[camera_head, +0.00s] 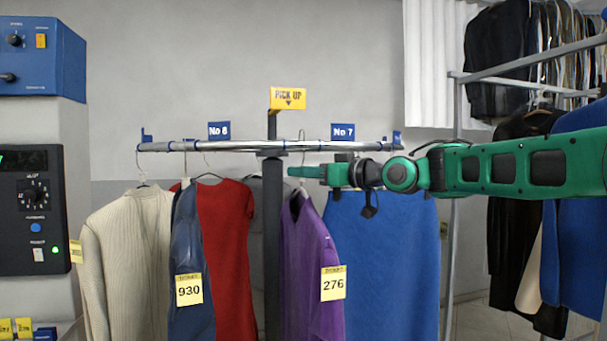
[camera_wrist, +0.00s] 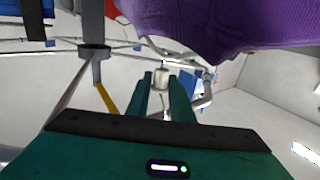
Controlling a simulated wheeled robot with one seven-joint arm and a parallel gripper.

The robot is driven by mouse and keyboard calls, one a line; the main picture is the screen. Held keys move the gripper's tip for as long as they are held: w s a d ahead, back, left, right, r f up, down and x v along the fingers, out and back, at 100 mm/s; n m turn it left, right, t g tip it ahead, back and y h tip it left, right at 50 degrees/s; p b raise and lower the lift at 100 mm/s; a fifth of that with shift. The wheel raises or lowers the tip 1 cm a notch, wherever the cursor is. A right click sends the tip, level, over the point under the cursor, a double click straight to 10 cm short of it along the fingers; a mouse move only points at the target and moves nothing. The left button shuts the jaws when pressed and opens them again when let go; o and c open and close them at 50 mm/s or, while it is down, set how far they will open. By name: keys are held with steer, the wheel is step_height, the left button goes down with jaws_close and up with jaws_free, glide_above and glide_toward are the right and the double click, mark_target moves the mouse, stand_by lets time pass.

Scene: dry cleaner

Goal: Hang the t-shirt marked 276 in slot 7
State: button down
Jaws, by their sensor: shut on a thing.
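The purple t-shirt (camera_head: 310,262) bears a yellow ticket (camera_head: 333,284) reading 276. It hangs upright just right of the rack's post, below my gripper (camera_head: 306,172). Its hanger hook shows above my gripper near the rail; I cannot tell whether it rests on the rail. In the wrist view my gripper (camera_wrist: 162,82) is shut on the hanger's neck (camera_wrist: 161,76), with the purple cloth (camera_wrist: 220,22) beside it. The blue No 7 sign (camera_head: 342,131) stands on the rail's right half, right of the hook.
The rack rail (camera_head: 215,145) has a yellow PICK UP sign (camera_head: 288,98) at its post. A large blue garment (camera_head: 385,265) hangs behind my gripper. Left of the post hang a cream sweater (camera_head: 130,260), a blue garment ticketed 930 (camera_head: 188,289) and a red garment (camera_head: 227,245).

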steer(key=shift+f, duration=0.95)
steer(key=shift+f, duration=0.2)
stand_by(0.4)
steer(key=c, duration=1.5)
jaws_free()
steer(key=v, duration=1)
steer(key=shift+s+d, duration=0.15)
steer(key=shift+d, duration=0.25)
